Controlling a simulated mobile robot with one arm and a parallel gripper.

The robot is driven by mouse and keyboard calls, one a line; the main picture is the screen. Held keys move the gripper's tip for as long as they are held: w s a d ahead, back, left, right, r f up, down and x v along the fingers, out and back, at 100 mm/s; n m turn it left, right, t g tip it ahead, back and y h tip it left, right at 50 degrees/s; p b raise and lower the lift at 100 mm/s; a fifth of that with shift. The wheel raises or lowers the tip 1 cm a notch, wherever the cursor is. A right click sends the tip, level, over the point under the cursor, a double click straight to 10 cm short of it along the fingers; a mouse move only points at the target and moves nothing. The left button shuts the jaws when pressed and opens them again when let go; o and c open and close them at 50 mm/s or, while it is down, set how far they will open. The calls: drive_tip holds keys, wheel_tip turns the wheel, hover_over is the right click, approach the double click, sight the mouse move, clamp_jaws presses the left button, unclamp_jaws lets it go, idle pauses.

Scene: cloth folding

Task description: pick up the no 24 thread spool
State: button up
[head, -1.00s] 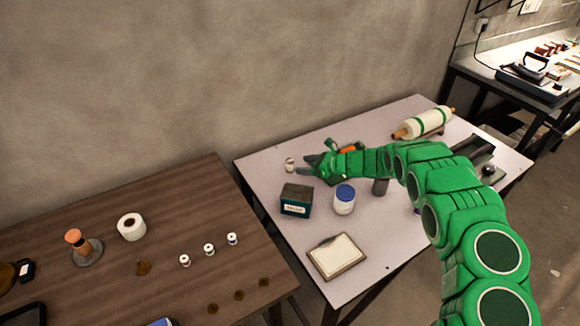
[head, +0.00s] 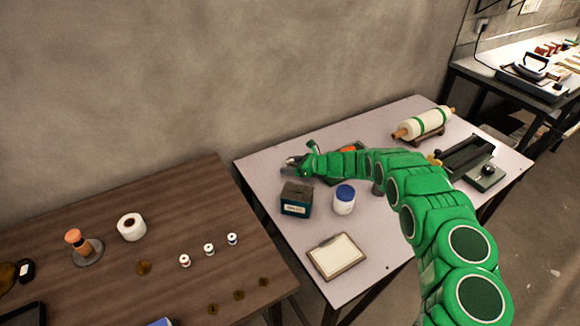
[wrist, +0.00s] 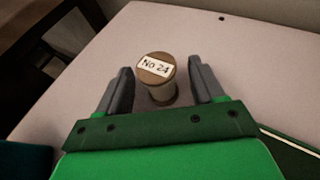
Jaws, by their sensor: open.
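The No 24 thread spool (wrist: 156,70) stands upright on the pale table, with a brown top and a white label reading "No 24" in the wrist view. My gripper (wrist: 162,78) is open, with one grey finger on each side of the spool. A gap shows between the spool and each finger, and the spool's lower part is partly hidden by the gripper body. In the head view my gripper (head: 290,163) is at the left part of the pale table, and the spool is hard to make out between the fingers.
A dark teal box (head: 296,199) and a white jar with a blue lid (head: 344,200) stand close in front of my gripper. A clipboard (head: 336,257) lies nearer. A large roll (head: 424,123) is at the back right. The brown table (head: 110,285) holds small white spools (head: 209,249).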

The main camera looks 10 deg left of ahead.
drive_tip(key=shift+a, duration=0.1)
drive_tip(key=c, duration=1)
drive_tip(key=shift+c, duration=0.2)
drive_tip(key=shift+r, duration=0.9)
drive_tip(key=s+d+r, duration=0.2)
drive_tip(key=s+r, duration=0.3)
drive_tip(key=s, duration=0.1)
drive_tip(key=s+d+r, duration=0.3)
drive_tip(key=s+r, duration=0.3)
drive_tip(key=shift+s+d, duration=0.35)
drive_tip(key=shift+s, duration=0.05)
